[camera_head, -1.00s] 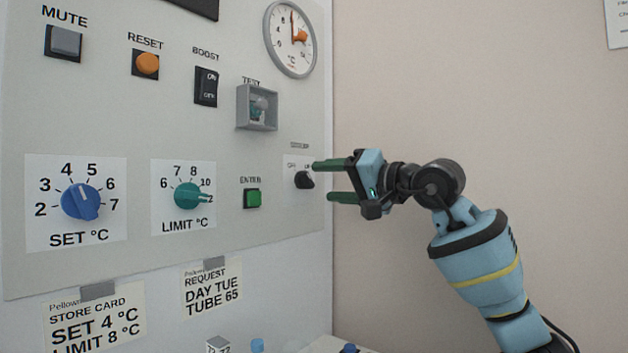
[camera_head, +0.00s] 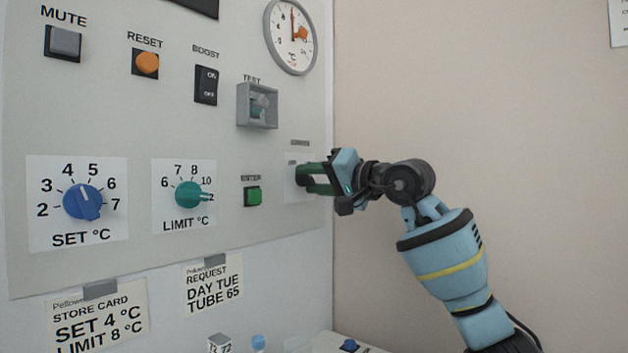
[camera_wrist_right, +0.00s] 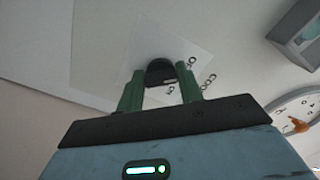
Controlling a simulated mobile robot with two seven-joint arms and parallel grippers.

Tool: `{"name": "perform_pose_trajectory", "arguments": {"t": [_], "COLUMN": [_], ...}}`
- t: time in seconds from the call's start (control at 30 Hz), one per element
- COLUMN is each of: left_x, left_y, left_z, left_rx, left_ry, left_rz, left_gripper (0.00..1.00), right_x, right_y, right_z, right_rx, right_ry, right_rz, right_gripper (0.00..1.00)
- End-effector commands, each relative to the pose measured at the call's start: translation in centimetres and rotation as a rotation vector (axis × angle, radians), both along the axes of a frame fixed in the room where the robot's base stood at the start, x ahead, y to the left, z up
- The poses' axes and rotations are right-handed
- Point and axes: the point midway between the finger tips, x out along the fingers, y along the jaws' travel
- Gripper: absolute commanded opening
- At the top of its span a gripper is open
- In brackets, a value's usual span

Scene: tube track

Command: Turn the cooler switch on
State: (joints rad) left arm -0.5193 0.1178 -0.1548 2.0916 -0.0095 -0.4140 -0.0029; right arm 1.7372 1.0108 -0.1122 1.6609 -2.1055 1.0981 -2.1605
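The cooler switch is a small black knob (camera_wrist_right: 160,72) on a white label plate (camera_wrist_right: 185,42) at the right end of the grey panel. In the head view, my right gripper (camera_head: 306,180) comes in from the right and its green fingers cover most of the knob. In the right wrist view, the two green fingers (camera_wrist_right: 160,80) stand on either side of the knob, closed in on it. The plate's lettering is partly covered, and I cannot tell which position the knob points to. My left gripper is not in view.
Near the knob on the panel are a green enter button (camera_head: 252,197), a shrouded test switch (camera_head: 257,107) and a teal limit dial (camera_head: 188,195). A round gauge (camera_head: 290,38) is above. Right of the panel is bare wall.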

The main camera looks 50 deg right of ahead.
Motion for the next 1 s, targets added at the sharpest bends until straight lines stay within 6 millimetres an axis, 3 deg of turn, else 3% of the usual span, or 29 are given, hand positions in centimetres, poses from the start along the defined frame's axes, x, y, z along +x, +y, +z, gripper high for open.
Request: {"name": "perform_pose_trajectory", "arguments": {"t": [0.47, 1.0], "left_x": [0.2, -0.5], "left_y": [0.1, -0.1], "left_z": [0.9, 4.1], "left_rx": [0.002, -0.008], "left_ry": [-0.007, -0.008], "left_rz": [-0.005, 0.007], "left_gripper": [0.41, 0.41], "right_x": [-0.1, -0.1], "right_y": [0.0, 0.1], "right_z": [0.2, 0.5], "right_rx": [0.082, 0.542], "right_ry": [0.008, 0.047], "right_rz": [0.0, 0.0], "right_gripper": [0.14, 0.14]}}
